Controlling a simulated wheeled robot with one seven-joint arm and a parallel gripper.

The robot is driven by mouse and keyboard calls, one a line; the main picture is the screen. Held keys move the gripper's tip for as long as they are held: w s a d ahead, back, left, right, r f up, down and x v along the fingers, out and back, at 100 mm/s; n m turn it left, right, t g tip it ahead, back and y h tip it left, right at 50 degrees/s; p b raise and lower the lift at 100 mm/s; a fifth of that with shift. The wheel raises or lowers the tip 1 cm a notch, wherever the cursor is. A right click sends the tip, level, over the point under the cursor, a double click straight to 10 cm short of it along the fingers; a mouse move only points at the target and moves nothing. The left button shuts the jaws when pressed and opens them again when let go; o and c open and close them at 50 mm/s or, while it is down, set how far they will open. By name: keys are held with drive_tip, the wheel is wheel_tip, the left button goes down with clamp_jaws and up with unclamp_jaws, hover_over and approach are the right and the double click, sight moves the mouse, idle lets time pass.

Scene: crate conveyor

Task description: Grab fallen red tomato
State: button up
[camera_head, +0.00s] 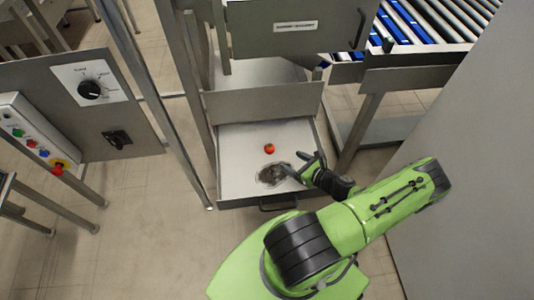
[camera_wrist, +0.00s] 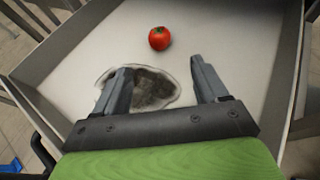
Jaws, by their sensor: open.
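The red tomato (camera_head: 269,149) lies on the floor of an open drawer (camera_head: 236,167), a little right of its middle in the head view. In the wrist view the tomato (camera_wrist: 159,38) is beyond my fingertips, roughly midway between them and apart from both. A green stem shows on top of it. My gripper (camera_head: 303,165) is over the front part of the drawer, open and empty. In the wrist view my gripper's two dark fingers (camera_wrist: 160,72) stand wide apart.
A dark stain (camera_wrist: 153,88) lies on the drawer floor under my gripper. Low walls surround the drawer, with a handle (camera_head: 278,202) at the front. Another drawer (camera_head: 275,50) stands above. A roller conveyor (camera_head: 420,22) is at the upper right and a control panel (camera_head: 88,90) at the left.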

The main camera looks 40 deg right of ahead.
sight(273, 150)
drive_tip(key=b+x, duration=0.3)
drive_tip(key=x, duration=0.9)
drive_tip(key=shift+r, duration=0.2)
drive_tip(key=c, duration=1.1)
